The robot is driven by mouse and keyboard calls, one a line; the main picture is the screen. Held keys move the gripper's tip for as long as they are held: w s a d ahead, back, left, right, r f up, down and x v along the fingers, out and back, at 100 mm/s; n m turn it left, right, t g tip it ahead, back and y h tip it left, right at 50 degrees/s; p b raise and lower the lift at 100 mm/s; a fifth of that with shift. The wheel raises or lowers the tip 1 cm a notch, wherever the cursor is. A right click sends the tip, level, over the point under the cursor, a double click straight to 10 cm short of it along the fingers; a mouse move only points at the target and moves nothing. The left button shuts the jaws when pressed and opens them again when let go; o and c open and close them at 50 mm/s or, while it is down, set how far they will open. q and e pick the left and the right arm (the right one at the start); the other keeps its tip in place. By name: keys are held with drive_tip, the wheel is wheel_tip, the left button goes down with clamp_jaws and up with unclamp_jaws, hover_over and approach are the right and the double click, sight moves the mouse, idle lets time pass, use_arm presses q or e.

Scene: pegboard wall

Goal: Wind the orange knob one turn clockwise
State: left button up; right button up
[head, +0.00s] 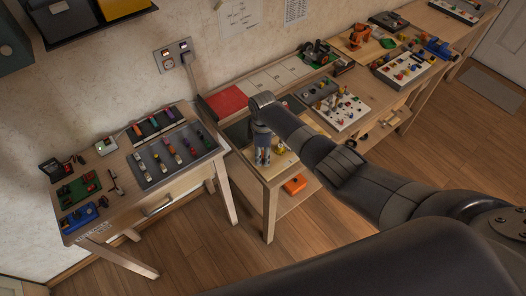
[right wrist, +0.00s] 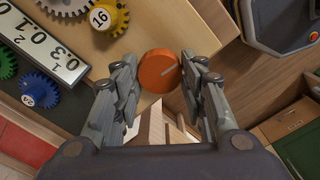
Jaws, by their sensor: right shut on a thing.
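In the head view my right gripper (head: 263,158) points down at the near-left end of the long workbench. The knob is hidden there behind the gripper. My left gripper is not in view.
A yellow gear (right wrist: 104,16) marked 16, a blue gear (right wrist: 40,92) and a white number strip (right wrist: 42,38) lie beside the knob. A red panel (head: 227,100) lies behind the gripper. An orange box (head: 294,185) sits on the lower shelf. A smaller table (head: 150,190) stands left.

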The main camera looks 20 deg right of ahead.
drive_tip(key=m+p, duration=0.1)
drive_tip(key=m, duration=0.4)
drive_tip(key=shift+r+m, duration=0.1)
drive_tip(key=shift+m, duration=0.2)
drive_tip(key=m+p, duration=0.1)
drive_tip(key=m, duration=0.3)
drive_tip(key=shift+w+m, duration=0.1)
drive_tip(key=shift+m, duration=0.3)
drive_tip(key=o, duration=1.1)
drive_tip(key=shift+c, duration=0.2)
wheel_tip(320, 180, up, 12)
